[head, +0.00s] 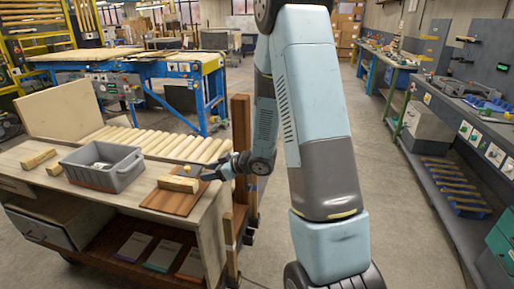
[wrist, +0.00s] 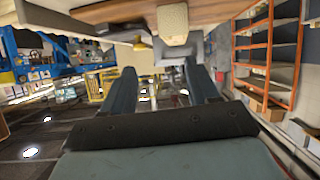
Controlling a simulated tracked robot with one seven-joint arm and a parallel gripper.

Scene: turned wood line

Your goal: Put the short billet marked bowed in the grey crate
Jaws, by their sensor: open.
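A short pale billet (head: 178,184) lies on a brown board (head: 172,202) at the right end of the bench. I cannot read any marking on it. My gripper (head: 208,173) is open and empty just right of this billet, apart from it. In the wrist view my gripper's two fingers (wrist: 163,82) are spread, and a pale billet end (wrist: 172,20) shows beyond them near the top edge. The grey crate (head: 124,178) stands on the bench left of the board, with a small light thing inside that I cannot make out.
A row of pale rods (head: 160,142) lines the bench's back. A brown post (head: 241,125) stands close behind my gripper.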

